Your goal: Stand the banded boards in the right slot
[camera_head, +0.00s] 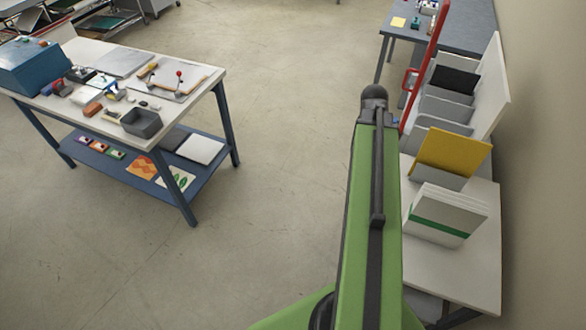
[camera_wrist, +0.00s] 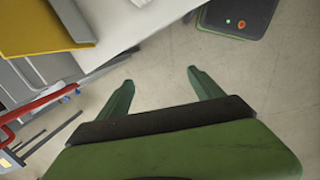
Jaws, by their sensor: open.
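The banded boards (camera_head: 445,213) are a white stack with a green band around it. In the head view they stand upright, slightly tilted, on the white table at right. Behind them is a rack of grey dividers (camera_head: 443,108). A yellow board (camera_head: 453,155) leans at its near end, and a black board (camera_head: 455,80) is farther back. I cannot tell which slot is the right one. My gripper (camera_wrist: 160,75) is open and empty in the wrist view, over bare floor beside the white table edge. The yellow board also shows in the wrist view (camera_wrist: 35,25). The head view does not clearly show my fingers.
A red rail (camera_head: 424,65) runs along the rack's left side; it also shows in the wrist view (camera_wrist: 40,103). A tall white panel (camera_head: 492,85) stands against the wall. A cluttered workbench (camera_head: 135,85) stands at left. The floor between is clear.

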